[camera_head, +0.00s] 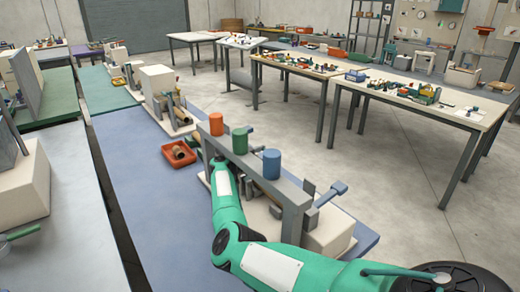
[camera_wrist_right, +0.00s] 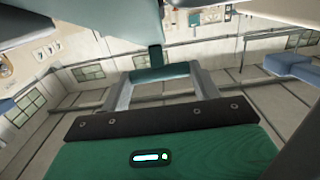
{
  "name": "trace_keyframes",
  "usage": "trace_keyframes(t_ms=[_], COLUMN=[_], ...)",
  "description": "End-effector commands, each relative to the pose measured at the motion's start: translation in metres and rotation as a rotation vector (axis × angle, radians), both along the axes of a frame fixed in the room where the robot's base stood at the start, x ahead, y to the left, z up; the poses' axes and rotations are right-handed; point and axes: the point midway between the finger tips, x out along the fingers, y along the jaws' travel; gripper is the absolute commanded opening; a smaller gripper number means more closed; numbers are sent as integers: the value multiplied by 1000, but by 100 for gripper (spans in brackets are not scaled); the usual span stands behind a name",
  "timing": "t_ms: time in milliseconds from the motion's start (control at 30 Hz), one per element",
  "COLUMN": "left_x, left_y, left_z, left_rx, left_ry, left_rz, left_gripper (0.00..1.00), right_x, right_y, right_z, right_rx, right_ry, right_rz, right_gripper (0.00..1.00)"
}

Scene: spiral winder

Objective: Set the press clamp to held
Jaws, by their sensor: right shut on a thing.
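The winding machine has a grey crossbar frame (camera_head: 297,212) with orange (camera_head: 216,124), green (camera_head: 240,141) and blue (camera_head: 272,164) cylinders along its top. A blue-grey lever (camera_head: 338,188) sticks out on its right side. My green right arm reaches up the machine's near side in the head view, and its fingertips are hidden there. In the right wrist view my right gripper (camera_wrist_right: 163,84) has its two grey fingers on either side of a dark teal handle bar (camera_wrist_right: 160,72) with a short stem above it. I cannot tell which part of the clamp this bar is. My left gripper is not in view.
A red tray (camera_head: 179,154) with a brown roll lies on the blue bench (camera_head: 150,185) left of the machine. A cream boxed machine (camera_head: 157,80) stands farther back. White tables with small parts (camera_head: 420,92) stand across the open concrete floor (camera_head: 400,165).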

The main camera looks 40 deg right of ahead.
Motion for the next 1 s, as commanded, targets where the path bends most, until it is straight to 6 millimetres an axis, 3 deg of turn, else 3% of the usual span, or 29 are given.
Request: trace_keyframes(t_ms=[33,300,933,967,1000], left_x=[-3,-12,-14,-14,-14], left_y=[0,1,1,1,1], left_z=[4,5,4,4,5], left_rx=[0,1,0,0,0], left_ry=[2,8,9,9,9], left_rz=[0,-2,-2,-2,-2], left_gripper=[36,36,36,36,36], right_x=[-2,-2,-3,-3,-3], right_y=[-9,-16,-19,-19,-19], right_z=[5,-7,-11,-10,-11], right_rx=[-9,97,123,123,123], right_ry=[-1,-9,-9,-9,-9], right_rz=[-5,-6,-6,-6,-6], right_gripper=[22,22,22,67,75])
